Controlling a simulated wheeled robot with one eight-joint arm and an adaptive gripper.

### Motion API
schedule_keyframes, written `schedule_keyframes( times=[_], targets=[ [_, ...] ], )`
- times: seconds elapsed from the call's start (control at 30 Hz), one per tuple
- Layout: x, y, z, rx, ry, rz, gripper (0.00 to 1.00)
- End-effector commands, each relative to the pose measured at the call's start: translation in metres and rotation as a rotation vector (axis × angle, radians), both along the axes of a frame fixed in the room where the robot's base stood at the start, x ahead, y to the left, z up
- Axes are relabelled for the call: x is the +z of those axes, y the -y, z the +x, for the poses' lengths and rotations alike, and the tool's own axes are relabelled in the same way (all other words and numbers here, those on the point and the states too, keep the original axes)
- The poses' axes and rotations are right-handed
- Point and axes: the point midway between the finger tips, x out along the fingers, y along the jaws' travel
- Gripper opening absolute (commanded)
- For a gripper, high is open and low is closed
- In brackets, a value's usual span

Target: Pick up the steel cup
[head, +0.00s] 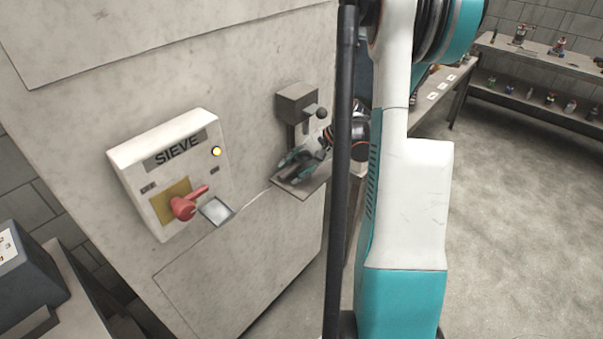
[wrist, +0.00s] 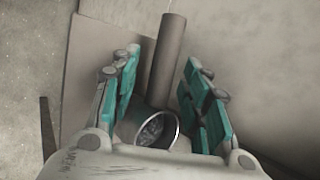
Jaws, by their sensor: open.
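The steel cup (wrist: 158,128) shows in the wrist view, low between my gripper's fingers and close to the palm. My gripper (wrist: 160,62) is open, with a teal-padded finger on each side of the cup. I cannot tell whether either finger touches it. In the head view my gripper (head: 286,163) is over a small shelf (head: 316,188) on the wall panel. I cannot make out the cup there.
A grey cylinder (wrist: 168,62) stands beyond the cup between the fingers. A grey fixture (head: 297,103) with a dark knob is above the shelf. A white SIEVE box (head: 150,180) with a red lever (head: 184,207) is to the left. Benches with small items stand at the right.

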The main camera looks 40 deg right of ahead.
Motion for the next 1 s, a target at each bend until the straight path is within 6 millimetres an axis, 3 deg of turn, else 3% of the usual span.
schedule_keyframes(
  times=[0.23, 0.4, 0.43, 1.0],
  targets=[
    [-0.0016, -0.0011, 0.0014, -0.001, 0.000, 0.001, 0.40],
    [-0.0016, -0.0011, 0.0013, -0.001, 0.000, 0.001, 0.02],
    [-0.0017, -0.0010, 0.0013, -0.001, 0.000, 0.001, 0.00],
    [0.0018, -0.0008, 0.0014, -0.001, 0.000, -0.001, 0.00]
  ],
)
